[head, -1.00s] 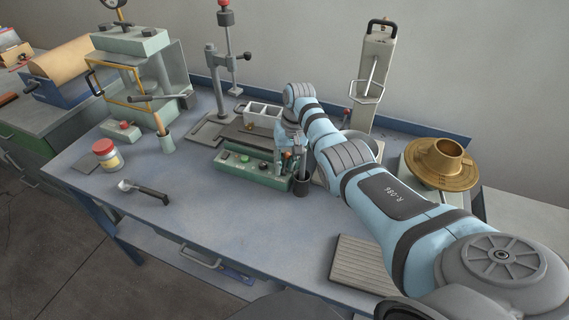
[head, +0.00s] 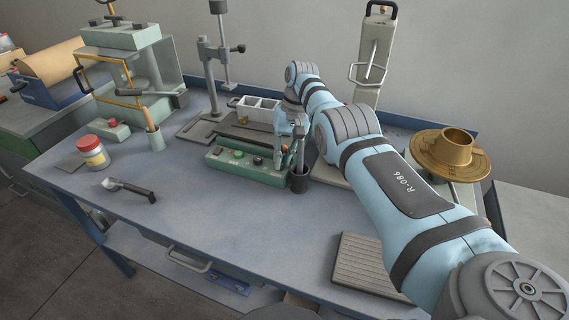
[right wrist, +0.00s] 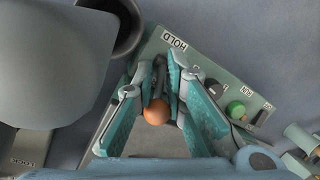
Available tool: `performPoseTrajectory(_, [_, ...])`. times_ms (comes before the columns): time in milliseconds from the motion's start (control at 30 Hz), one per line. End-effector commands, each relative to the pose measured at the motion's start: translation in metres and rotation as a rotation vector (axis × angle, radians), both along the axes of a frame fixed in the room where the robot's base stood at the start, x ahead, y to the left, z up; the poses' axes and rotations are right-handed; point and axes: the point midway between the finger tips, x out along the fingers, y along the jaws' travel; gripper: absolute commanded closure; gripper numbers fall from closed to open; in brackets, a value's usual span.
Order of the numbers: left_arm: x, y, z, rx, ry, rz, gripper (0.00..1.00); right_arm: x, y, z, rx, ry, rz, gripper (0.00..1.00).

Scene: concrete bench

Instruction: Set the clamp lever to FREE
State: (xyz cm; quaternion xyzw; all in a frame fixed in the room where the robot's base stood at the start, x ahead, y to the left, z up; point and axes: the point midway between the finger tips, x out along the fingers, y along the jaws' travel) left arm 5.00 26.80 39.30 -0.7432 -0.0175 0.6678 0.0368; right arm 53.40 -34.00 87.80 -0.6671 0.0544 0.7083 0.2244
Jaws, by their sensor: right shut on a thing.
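The green control box (head: 245,164) stands mid-bench, and my right gripper (head: 283,160) is at its right end. In the right wrist view the clamp lever shows as an orange ball knob (right wrist: 157,111) with a dark stem behind it. My right gripper (right wrist: 162,105) is shut on the lever, its teal fingers on either side. The HOLD label (right wrist: 175,41) is on the box just beyond the fingers. I see no readable FREE label. The lever's exact setting cannot be told, as the fingers hide part of it. My left gripper is not in view.
A dark cup (head: 299,181) stands close to the gripper, at the box's right end. A white divided bin (head: 258,108) is behind the box. A brass flanged part (head: 448,156) is at right, a ribbed mat (head: 368,262) in front.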

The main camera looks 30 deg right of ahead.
Motion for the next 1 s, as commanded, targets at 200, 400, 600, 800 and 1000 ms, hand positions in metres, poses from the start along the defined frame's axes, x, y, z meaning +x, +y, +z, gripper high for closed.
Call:
performPoseTrajectory(200, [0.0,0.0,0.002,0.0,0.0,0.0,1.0,0.004,0.001,0.005,0.0,-0.019,0.0,0.75])
performPoseTrajectory(400, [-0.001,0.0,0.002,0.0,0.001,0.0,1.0,0.002,-0.001,0.004,-0.001,-0.015,-0.003,0.73])
performPoseTrajectory(600, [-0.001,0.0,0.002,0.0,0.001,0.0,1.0,0.001,-0.002,0.003,-0.001,-0.01,-0.004,0.73])
performPoseTrajectory(800, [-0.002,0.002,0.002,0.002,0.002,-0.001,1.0,0.001,-0.001,0.002,-0.001,-0.007,-0.003,0.73])
performPoseTrajectory(1000, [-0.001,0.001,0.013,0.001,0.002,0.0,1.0,0.001,-0.001,0.005,-0.011,-0.009,-0.002,0.73])
